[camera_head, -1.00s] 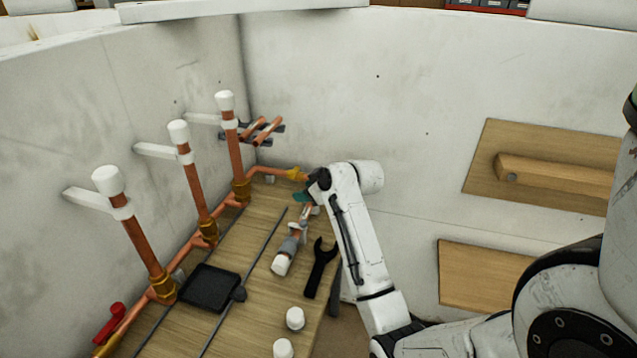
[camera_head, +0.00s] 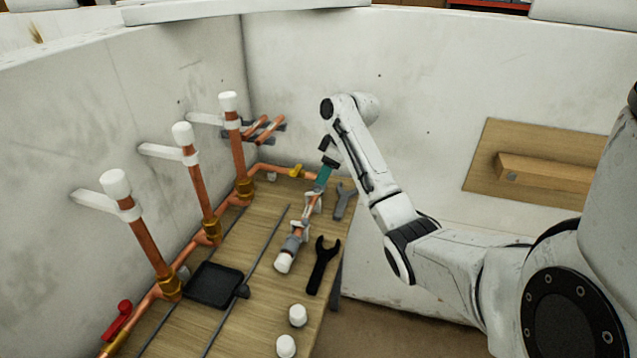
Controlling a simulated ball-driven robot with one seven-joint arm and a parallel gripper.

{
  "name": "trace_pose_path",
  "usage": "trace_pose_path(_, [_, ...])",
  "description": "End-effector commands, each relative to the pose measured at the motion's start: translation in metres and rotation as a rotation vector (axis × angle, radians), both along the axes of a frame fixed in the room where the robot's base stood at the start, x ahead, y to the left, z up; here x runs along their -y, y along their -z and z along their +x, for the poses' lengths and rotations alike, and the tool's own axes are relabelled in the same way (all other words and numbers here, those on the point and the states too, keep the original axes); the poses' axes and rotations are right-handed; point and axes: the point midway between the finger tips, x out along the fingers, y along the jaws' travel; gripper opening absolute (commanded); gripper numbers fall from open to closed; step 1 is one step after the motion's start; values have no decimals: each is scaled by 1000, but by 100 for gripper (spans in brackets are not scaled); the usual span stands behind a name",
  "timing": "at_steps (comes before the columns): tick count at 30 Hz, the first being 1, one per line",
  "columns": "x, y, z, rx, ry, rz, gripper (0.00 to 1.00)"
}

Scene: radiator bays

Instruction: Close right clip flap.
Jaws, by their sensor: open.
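A short copper pipe with a white cap lies on the wooden bench and is held in two white clips. The nearer clip (camera_head: 298,232) is by the grey fitting; the farther clip (camera_head: 313,201) is just below my gripper. The flaps are too small to tell open from closed, and I cannot tell which clip is the right one. My gripper (camera_head: 322,177), with teal fingers, is open and points down over the far end of this pipe. I cannot tell whether it touches the pipe or clip; the fingers partly hide the pipe's far end.
Three upright copper pipes (camera_head: 199,185) with white caps stand along the left wall. A black wrench (camera_head: 322,266), a grey wrench (camera_head: 343,201), a black tray (camera_head: 214,286) and two loose white caps (camera_head: 298,315) lie on the bench (camera_head: 262,310).

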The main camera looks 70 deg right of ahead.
Motion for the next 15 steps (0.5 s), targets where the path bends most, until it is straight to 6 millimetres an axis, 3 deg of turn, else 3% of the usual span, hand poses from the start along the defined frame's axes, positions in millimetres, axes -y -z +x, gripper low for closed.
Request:
trace_pose_path(6, [-1, 32, 13, -1, 0, 0, 46])
trace_pose_path(15, [-2, 49, 21, 1, 0, -1, 46])
